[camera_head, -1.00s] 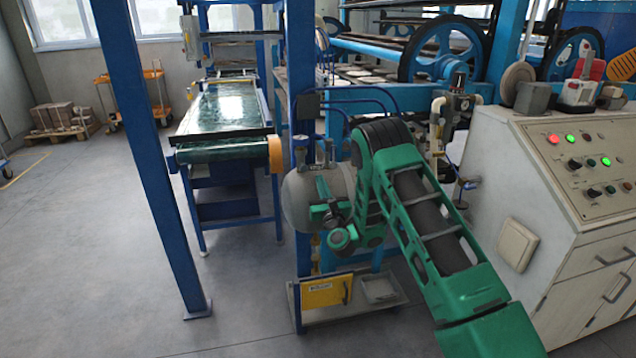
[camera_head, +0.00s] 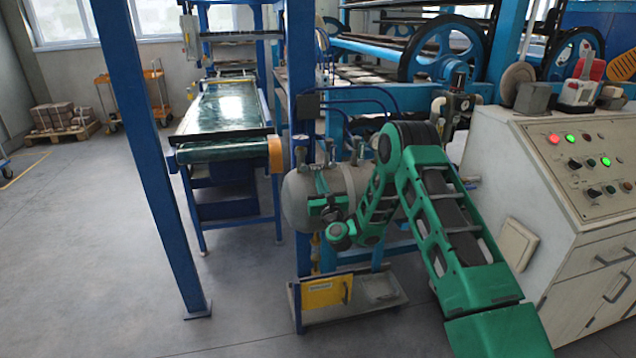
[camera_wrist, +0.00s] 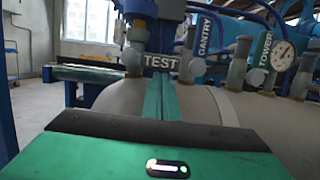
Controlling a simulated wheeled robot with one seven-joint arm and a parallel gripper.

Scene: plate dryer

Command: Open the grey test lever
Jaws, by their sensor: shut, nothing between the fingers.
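The sign reading TEST (camera_wrist: 162,62) stands above the grey tank (camera_wrist: 110,100) in the wrist view. My gripper (camera_wrist: 161,82) is shut and empty. Its green fingers point forward over the tank, with the tips just below the TEST sign. I cannot tell whether they touch the lever. In the head view the tank (camera_head: 297,203) is partly covered by my gripper and arm, and the lever is too small to make out.
More valves stand to the right, with signs GANTRY (camera_wrist: 204,33) and TOWER (camera_wrist: 265,48) and a round gauge (camera_wrist: 284,54). A blue post (camera_head: 300,90) rises close to the tank. A control cabinet (camera_head: 500,150) stands at the right. The floor at left is open.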

